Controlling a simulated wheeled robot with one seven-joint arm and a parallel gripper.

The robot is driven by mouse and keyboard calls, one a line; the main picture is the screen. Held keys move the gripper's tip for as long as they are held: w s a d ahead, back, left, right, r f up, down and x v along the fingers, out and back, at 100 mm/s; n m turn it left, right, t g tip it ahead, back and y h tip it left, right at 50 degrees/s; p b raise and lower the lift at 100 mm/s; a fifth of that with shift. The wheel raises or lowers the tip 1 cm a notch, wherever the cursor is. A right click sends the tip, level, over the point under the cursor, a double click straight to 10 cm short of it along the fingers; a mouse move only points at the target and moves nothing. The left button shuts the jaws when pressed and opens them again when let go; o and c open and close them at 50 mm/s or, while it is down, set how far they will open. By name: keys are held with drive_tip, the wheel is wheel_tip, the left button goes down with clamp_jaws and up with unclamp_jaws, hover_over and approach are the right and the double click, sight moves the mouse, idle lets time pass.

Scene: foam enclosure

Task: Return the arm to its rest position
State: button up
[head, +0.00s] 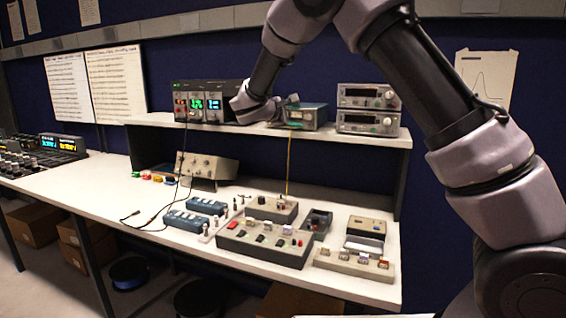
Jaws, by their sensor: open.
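My arm rises from the lower right, bends at the top edge of the head view and reaches down and away toward the shelf. Its lilac wrist (252,107) is in front of the shelf instruments, between the black power supply (198,102) and the small teal box (308,117). My gripper (284,104) is at the wrist's far end, close in the picture to the teal box. Its fingers are small and partly hidden, and I see nothing held in them. I cannot tell how far the gripper is from the box.
The white shelf (150,121) also bears two stacked grey instruments (368,108). The white bench (130,197) below holds a switch box (262,243), blue modules (205,205) and a tilted meter box (207,166). A yellow cable (289,165) hangs from the shelf. The bench's left part has free room.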

drive_tip(key=s+d+r+m+g+y, duration=0.1)
drive_tip(key=s+d+m+g+y, duration=0.1)
drive_tip(key=s+d+m+g, duration=0.65)
drive_tip(key=s+d+r+m+t+y, duration=0.15)
drive_tip(key=s+d, duration=0.45)
drive_tip(key=d, duration=0.8)
drive_tip(key=s+r+m+y, duration=0.1)
drive_tip(key=s+m+y, duration=0.2)
drive_tip(key=s, duration=0.8)
drive_tip(key=s+d+r+m+t+y, duration=0.1)
drive_tip(key=s+m+y, duration=0.3)
drive_tip(key=s, duration=0.8)
drive_tip(key=shift+s+r+m, duration=0.2)
drive_tip(key=shift+r+m, duration=0.3)
drive_tip(key=shift+m, duration=0.9)
